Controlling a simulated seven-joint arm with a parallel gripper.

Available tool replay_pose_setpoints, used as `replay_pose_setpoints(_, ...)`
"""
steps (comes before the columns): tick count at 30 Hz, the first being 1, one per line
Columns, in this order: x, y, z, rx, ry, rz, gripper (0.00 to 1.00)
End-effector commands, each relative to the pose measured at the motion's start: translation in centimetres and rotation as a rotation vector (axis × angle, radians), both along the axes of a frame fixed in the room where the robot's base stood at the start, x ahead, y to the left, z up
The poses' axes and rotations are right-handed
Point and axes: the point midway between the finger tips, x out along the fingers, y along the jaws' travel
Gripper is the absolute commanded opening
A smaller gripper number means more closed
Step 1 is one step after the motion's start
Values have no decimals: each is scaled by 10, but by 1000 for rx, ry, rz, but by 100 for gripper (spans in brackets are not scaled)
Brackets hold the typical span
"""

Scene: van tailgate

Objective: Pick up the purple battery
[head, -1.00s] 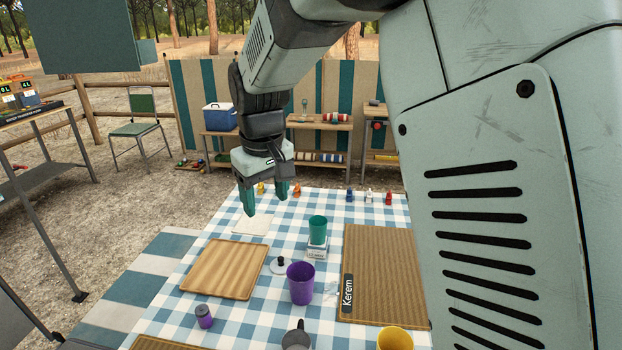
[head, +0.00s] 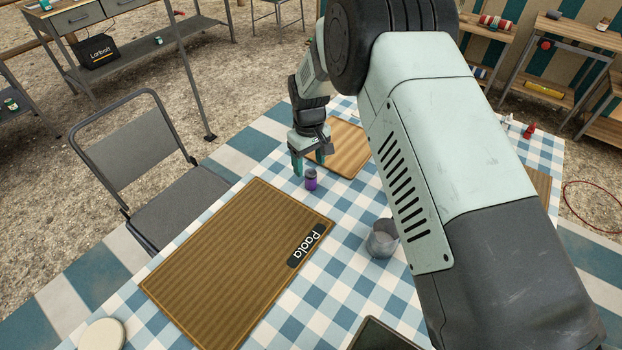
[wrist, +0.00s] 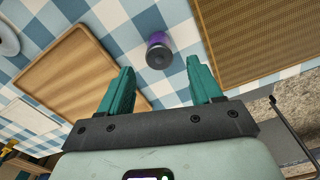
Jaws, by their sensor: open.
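The purple battery (head: 311,180), a small cylinder with a dark grey top, stands upright on the blue-and-white checked cloth between a wooden tray and a brown mat. My gripper (head: 308,162) is above and just behind it in the head view, with its green fingers pointing down. In the wrist view the battery (wrist: 158,50) lies ahead of the fingertips, roughly centred between them but beyond their tips. My gripper (wrist: 161,80) is open and empty there, and nothing touches the battery.
A wooden tray (head: 345,150) is close to the gripper. A ribbed mat labelled Paola (head: 230,260) lies at the front left. A grey metal cup (head: 382,240) stands right of the battery. A chair (head: 170,160) stands beside the table. The cloth around the battery is clear.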

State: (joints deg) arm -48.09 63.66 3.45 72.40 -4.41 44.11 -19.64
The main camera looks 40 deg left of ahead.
Motion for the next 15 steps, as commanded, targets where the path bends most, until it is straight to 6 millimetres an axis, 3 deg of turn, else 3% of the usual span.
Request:
replay_pose_setpoints(5, -1, -1, -11, -1, 0, 0, 64)
replay_pose_setpoints(15, -2, -4, -53, 1, -1, 0, 64)
